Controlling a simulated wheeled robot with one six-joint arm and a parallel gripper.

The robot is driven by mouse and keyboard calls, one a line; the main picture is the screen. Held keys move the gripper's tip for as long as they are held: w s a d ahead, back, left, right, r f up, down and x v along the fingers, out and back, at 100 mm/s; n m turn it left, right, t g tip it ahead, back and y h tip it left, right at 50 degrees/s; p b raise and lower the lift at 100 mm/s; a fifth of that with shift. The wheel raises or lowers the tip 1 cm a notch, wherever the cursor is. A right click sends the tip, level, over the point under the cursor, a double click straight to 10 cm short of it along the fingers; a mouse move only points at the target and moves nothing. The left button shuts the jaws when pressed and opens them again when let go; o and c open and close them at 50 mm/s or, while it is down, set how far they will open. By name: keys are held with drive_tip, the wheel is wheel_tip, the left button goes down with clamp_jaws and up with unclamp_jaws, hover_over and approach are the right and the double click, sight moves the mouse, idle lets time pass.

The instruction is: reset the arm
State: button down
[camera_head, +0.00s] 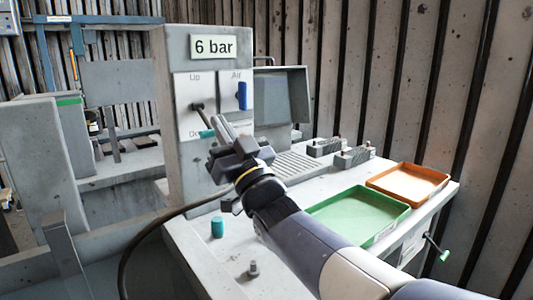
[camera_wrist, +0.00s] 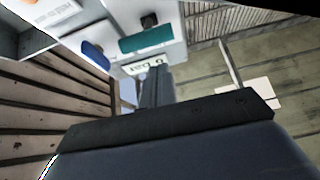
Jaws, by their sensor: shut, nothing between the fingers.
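My gripper (camera_head: 228,133) is raised above the bench, in front of the grey control panel (camera_head: 185,150). Its fingers are shut with nothing between them. In the wrist view the shut fingers (camera_wrist: 155,88) point toward the "6 bar" sign. The panel carries a lever with a teal handle (camera_head: 207,134), on the plate marked "Up", and a blue handle (camera_head: 242,96) on the plate marked "Air". The fingertips look close to the teal handle; I cannot tell whether they touch it. In the wrist view the teal handle (camera_wrist: 153,43) and the blue handle (camera_wrist: 95,54) show beyond the fingers.
A green tray (camera_head: 388,233) and an orange tray (camera_head: 444,186) sit on the bench's right side. A teal cylinder (camera_head: 217,227) and a small grey part (camera_head: 253,269) stand near the front. Grey fixtures (camera_head: 354,156) and a screen (camera_head: 273,111) are behind. A green-tipped lever (camera_head: 443,256) sticks out at right.

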drive_tip(key=r+g+p, duration=0.1)
drive_tip(key=p, duration=0.3)
drive_tip(key=r+h+p, duration=0.1)
drive_tip(key=r+p, duration=0.1)
drive_tip(key=p, duration=0.3)
drive_tip(key=r+g+h+p, duration=0.1)
drive_tip(key=r+p, duration=0.1)
drive_tip(key=p, duration=0.3)
drive_tip(key=shift+w+a+r+g, duration=0.15)
drive_tip(key=shift+w+r+g, duration=0.1)
drive_tip(key=shift+w+g, duration=0.1)
drive_tip(key=shift+h, duration=0.3)
drive_tip(key=shift+f, duration=0.25)
wheel_tip(320, 180, down, 10)
drive_tip(key=s+d+t+y+b, duration=0.2)
drive_tip(key=t+y+b, duration=0.25)
drive_tip(key=b, duration=2.15)
drive_tip(key=s+d+p, duration=0.1)
drive_tip(key=s+d, duration=0.5)
drive_tip(key=s, duration=0.2)
drive_tip(key=w+a+b, duration=0.1)
drive_tip(key=w+a, duration=0.5)
drive_tip(key=w, duration=0.2)
drive_tip(key=shift+a+r+t, duration=0.2)
drive_tip(key=shift+t, duration=0.1)
